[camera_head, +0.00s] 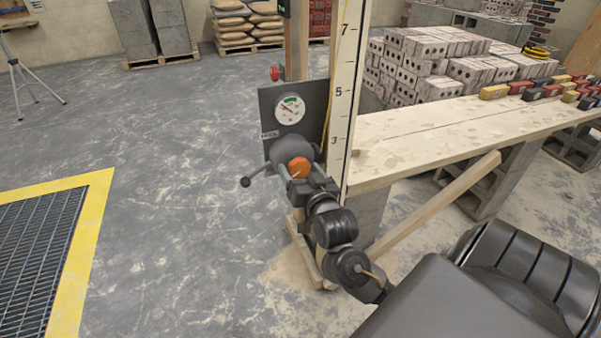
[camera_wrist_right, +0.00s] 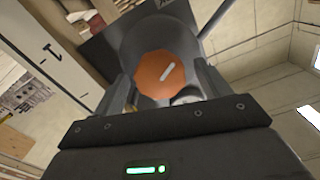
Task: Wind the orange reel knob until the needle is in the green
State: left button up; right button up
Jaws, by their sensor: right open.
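The orange reel knob (camera_head: 299,167) sits on the front of a grey reel drum (camera_head: 286,147) with a crank-like handle on its left. In the right wrist view the knob (camera_wrist_right: 163,80) is many-sided with a pale slanted mark. My right gripper (camera_head: 302,176) is open, with its fingers on either side of the knob; contact cannot be told. The fingers also show in the wrist view (camera_wrist_right: 166,85). Above the reel, a round white gauge (camera_head: 290,110) has a green band at the top. Its thin needle seems to point up and left, outside the green. My left gripper is out of view.
A tall marked staff (camera_head: 345,95) stands right of the gauge's dark panel (camera_head: 269,101). A plank bench (camera_head: 430,128) on blocks, with a slanting brace (camera_head: 435,200), lies to the right. Open floor lies left, before a yellow-edged grate (camera_head: 88,235).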

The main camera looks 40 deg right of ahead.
jog(key=shift+w+d, duration=0.1)
jog(key=shift+w, duration=0.05)
jog(key=shift+c, duration=0.4)
jog(key=c, duration=0.9)
jog(key=shift+m, duration=0.4)
